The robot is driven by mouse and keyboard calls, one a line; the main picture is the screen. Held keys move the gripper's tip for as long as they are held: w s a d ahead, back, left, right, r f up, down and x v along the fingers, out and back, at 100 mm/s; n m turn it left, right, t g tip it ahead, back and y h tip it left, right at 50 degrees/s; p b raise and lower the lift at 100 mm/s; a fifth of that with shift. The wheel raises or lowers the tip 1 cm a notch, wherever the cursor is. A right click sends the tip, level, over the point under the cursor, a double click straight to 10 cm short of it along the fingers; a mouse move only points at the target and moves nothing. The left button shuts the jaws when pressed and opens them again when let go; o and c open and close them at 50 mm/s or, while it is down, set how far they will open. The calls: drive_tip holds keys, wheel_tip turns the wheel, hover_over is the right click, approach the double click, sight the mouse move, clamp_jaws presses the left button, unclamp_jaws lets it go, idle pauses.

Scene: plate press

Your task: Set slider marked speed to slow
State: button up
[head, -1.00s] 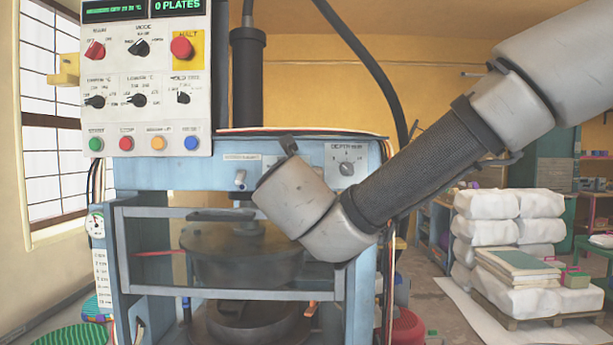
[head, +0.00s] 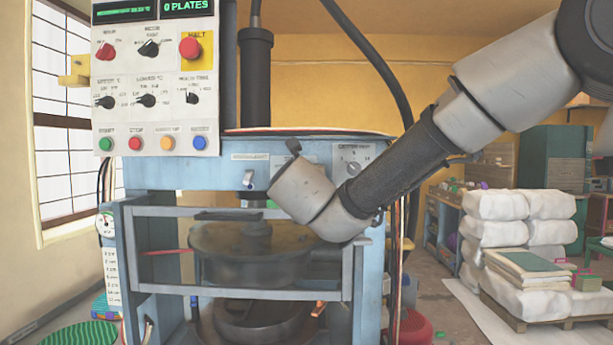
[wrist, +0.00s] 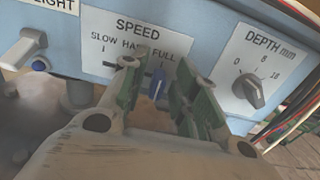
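SLOW is at the plate's left end, HALF in the middle. My gripper (wrist: 158,92) is open, with one green-padded finger on each side of the knob. A gap shows between the knob and at least the right finger; contact on the left is unclear. In the head view my wrist covers the slider and the fingers.
The DEPTH dial (wrist: 250,88) is close right of my fingers; a light switch (wrist: 22,47) is to the left. The press's barred guard (head: 230,212) is below, and the control box (head: 155,85) is at upper left. Sacks (head: 497,235) stand at right.

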clamp_jaws()
drive_tip(key=shift+w+a, duration=0.1)
drive_tip(key=shift+a, duration=3.45)
drive_tip(key=shift+r, duration=0.1)
drive_tip(key=shift+o, duration=1.4)
unclamp_jaws()
drive_tip(key=shift+a, duration=0.15)
approach(278, 173)
drive_tip(key=s, duration=0.5)
drive_tip(key=shift+s+a, duration=0.15)
drive_tip(key=shift+s, duration=0.15)
